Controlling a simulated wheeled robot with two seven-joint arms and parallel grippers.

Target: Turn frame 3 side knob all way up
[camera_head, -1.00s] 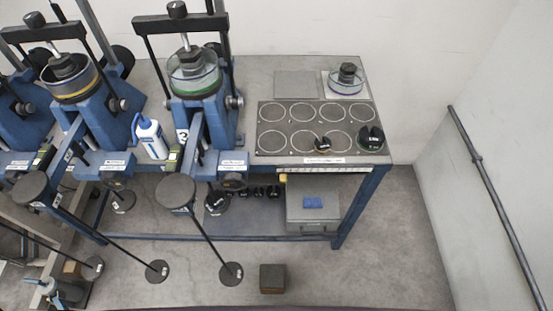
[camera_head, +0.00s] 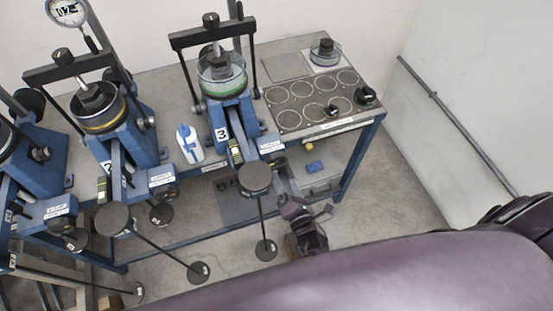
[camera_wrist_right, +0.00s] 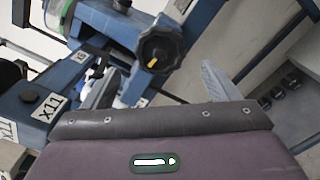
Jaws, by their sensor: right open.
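Frame 3 (camera_head: 224,108) is a blue lever stand with a glass ring cell on top and a "3" label. Its black lobed side knob (camera_head: 276,158) sits low at the front right. In the right wrist view the knob (camera_wrist_right: 160,48) faces me, with a yellow mark pointing down and slightly left. My right gripper (camera_head: 290,192) is below and slightly right of the knob in the head view. It is open and empty; in the wrist view its fingers (camera_wrist_right: 160,84) stand left and right below the knob, apart from it. My left gripper is not in view.
Frame 2 (camera_head: 117,137) stands left of frame 3, with a white-blue bottle (camera_head: 190,143) between them. Frame 3's lever weight disc (camera_head: 255,178) and hanger rod are left of my gripper. A grey box (camera_head: 320,181) is on the shelf behind it. Floor on the right is open.

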